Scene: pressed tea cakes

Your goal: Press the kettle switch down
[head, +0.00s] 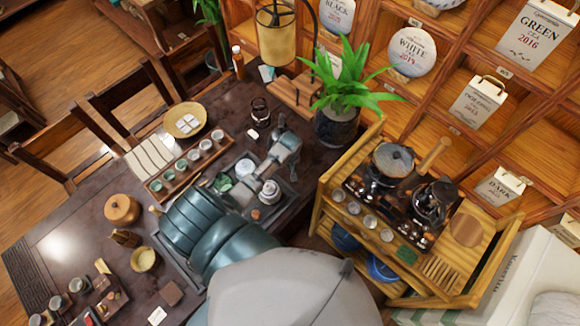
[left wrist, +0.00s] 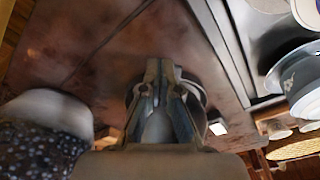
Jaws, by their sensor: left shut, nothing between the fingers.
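A kettle-like vessel with a dark lid (head: 393,160) stands on the wooden cart at the right of the head view. A black appliance (head: 433,203) stands beside it. I cannot make out a switch on either. My left gripper (head: 281,121) is over the dark table, left of the plant and well apart from the cart. In the left wrist view the left gripper (left wrist: 164,76) is shut and empty, its fingers pointing toward the table. My right gripper is not in view.
A dark glass (head: 260,112) is close left of the gripper. A cup tray (head: 187,166) and a plate of white pieces (head: 186,120) lie further left.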

